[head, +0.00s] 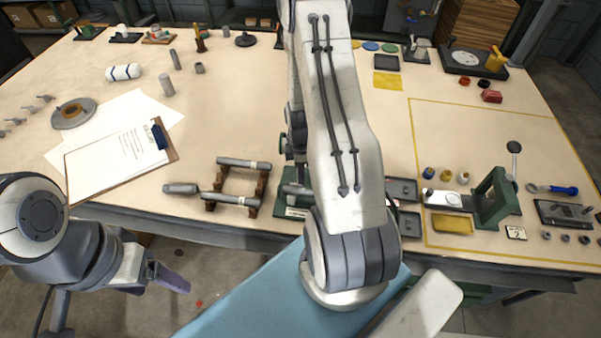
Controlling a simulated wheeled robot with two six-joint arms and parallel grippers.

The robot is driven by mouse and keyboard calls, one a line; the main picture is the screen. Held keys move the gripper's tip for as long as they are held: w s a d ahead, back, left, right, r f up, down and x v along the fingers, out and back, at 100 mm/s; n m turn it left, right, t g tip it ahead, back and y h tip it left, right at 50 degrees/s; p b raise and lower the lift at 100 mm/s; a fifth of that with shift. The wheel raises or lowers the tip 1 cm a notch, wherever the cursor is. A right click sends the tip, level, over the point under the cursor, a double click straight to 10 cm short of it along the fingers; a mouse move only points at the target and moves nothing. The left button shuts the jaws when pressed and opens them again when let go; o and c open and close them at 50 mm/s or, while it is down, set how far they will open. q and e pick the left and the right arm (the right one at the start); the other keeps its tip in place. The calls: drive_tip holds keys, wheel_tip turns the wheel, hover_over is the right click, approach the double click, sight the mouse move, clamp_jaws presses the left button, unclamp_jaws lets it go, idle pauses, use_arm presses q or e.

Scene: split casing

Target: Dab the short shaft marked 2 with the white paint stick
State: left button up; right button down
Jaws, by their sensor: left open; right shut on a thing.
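Two grey shafts lie across brown wooden cradles (262,183) near the front edge: an upper shaft (240,163) and a lower shaft (232,199), each with a pale band near its right end. A thick grey cylinder (180,188) lies just left of the lower one. I cannot read a number 2 on any shaft. My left gripper (165,275) is open and empty, low at the left, in front of the table. My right gripper (297,158) is mostly hidden behind my own forearm, above the table. What it holds cannot be made out. I cannot identify the white paint stick.
A green-based fixture (296,212) is partly hidden by my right arm. Small coloured pots (446,175) stand near a green press frame (493,197) on the right. A clipboard (110,160) lies left of the cradles.

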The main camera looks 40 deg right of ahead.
idle(0.6)
drive_tip(key=shift+r+p, duration=2.4)
drive_tip(key=shift+r, duration=0.55)
